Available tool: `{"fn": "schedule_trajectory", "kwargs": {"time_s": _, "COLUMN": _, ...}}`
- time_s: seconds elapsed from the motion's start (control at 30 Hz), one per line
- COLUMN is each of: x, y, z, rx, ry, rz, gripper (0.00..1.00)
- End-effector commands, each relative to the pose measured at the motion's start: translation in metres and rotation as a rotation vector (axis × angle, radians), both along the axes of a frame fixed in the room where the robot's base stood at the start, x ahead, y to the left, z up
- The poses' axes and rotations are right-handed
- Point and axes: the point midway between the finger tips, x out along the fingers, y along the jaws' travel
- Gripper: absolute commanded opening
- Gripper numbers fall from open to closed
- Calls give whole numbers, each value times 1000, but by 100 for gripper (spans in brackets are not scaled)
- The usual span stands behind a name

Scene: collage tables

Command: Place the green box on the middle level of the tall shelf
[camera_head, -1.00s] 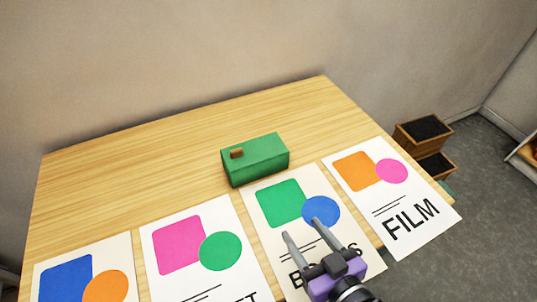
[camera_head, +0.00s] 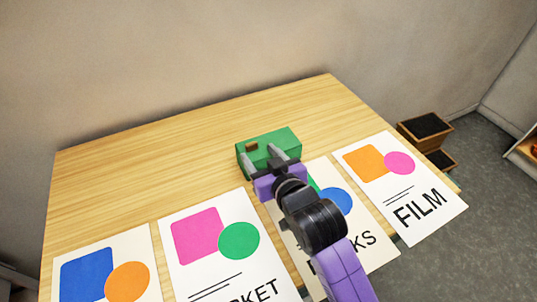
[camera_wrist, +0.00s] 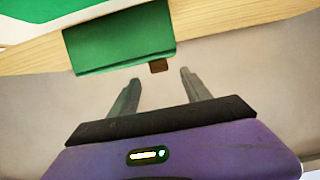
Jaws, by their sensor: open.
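The green box (camera_head: 282,142) lies on the wooden table with a small brown tab (camera_head: 251,147) on its top. It also shows in the wrist view (camera_wrist: 118,40), with the brown tab (camera_wrist: 158,67) at its edge. My gripper (camera_head: 261,151) is at the near side of the box in the head view, its fingers overlapping the box's front. In the wrist view my gripper (camera_wrist: 160,85) is open, with nothing between its two fingers. I cannot tell whether the fingers touch the box. Only a low edge of a shelf-like unit (camera_head: 522,150) shows at the right; I cannot tell whether it is the tall shelf.
Several posters lie along the table's front, among them the FILM poster (camera_head: 405,190) and the MARKET poster (camera_head: 222,245). Stepped wooden planters (camera_head: 425,127) stand on the floor beyond the table's right end. A wall rises behind.

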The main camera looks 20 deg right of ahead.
Motion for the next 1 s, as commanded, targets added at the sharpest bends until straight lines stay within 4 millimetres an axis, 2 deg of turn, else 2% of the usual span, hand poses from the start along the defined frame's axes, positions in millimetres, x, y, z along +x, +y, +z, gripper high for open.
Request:
{"fn": "schedule_trajectory", "kwargs": {"time_s": 0.1, "x": 17, "y": 0, "z": -2, "rx": 0, "ry": 0, "rz": 0, "gripper": 56}}
{"fn": "schedule_trajectory", "kwargs": {"time_s": 0.3, "x": 38, "y": 0, "z": -11, "rx": 0, "ry": -1, "rz": 0, "gripper": 56}}
{"fn": "schedule_trajectory", "kwargs": {"time_s": 0.57, "x": 40, "y": 0, "z": -13, "rx": 0, "ry": 0, "rz": 0, "gripper": 56}}
{"fn": "schedule_trajectory", "kwargs": {"time_s": 0.67, "x": 40, "y": 0, "z": -13, "rx": 0, "ry": 0, "rz": 0, "gripper": 41}}
{"fn": "schedule_trajectory", "kwargs": {"time_s": 0.87, "x": 40, "y": 0, "z": -13, "rx": 0, "ry": 0, "rz": 0, "gripper": 1}}
{"fn": "schedule_trajectory", "kwargs": {"time_s": 1.0, "x": 40, "y": 0, "z": -13, "rx": 0, "ry": 0, "rz": 0, "gripper": 0}}
